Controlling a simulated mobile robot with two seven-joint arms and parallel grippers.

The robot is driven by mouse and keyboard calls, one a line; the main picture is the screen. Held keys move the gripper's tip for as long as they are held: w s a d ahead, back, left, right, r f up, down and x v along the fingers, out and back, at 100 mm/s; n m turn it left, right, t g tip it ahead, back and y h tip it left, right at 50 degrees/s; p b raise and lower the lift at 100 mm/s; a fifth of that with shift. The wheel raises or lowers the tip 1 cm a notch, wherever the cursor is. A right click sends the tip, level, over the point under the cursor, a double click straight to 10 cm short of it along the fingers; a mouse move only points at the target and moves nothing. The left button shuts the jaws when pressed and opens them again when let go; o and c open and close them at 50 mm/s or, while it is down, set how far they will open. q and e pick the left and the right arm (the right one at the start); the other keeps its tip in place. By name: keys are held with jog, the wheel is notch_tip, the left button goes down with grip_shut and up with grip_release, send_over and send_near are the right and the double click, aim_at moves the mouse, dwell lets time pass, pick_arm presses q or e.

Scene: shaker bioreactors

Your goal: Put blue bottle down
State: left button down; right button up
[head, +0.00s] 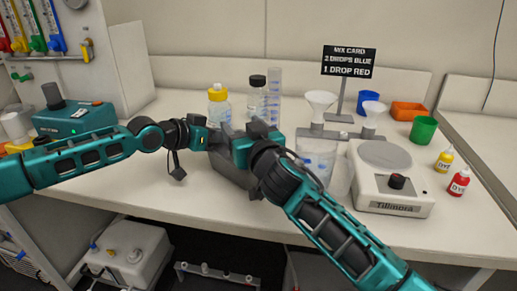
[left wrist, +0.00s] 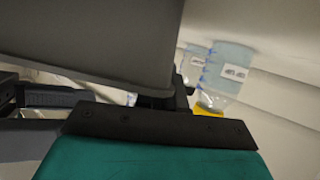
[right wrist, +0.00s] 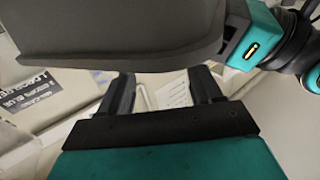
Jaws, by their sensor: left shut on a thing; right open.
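I cannot make out the blue bottle in any view. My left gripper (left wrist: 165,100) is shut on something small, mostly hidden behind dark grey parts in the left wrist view. In the head view the left hand (head: 199,135) is over the middle of the bench, close beside my right gripper (head: 240,146), which partly covers it. My right gripper's two fingers (right wrist: 164,92) stand apart in the right wrist view, with nothing seen clasped between them. A yellow dye bottle (head: 444,159) and a red dye bottle (head: 459,182) stand upright at the right.
A yellow-capped bottle (head: 219,105) and a black-capped bottle (head: 257,97) stand behind the grippers. The bench (head: 130,190) front left is clear.

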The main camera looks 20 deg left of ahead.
jog(key=v, duration=1)
jog(key=shift+s, duration=0.15)
pick_arm(q)
jog(key=c, duration=1.2)
grip_release()
jog(key=shift+o, duration=0.2)
jog(key=v, duration=1.1)
jog(key=shift+s+a+r, duration=0.15)
jog(key=shift+s+r, duration=0.05)
jog(key=shift+s, duration=0.1)
jog(key=shift+s, duration=0.1)
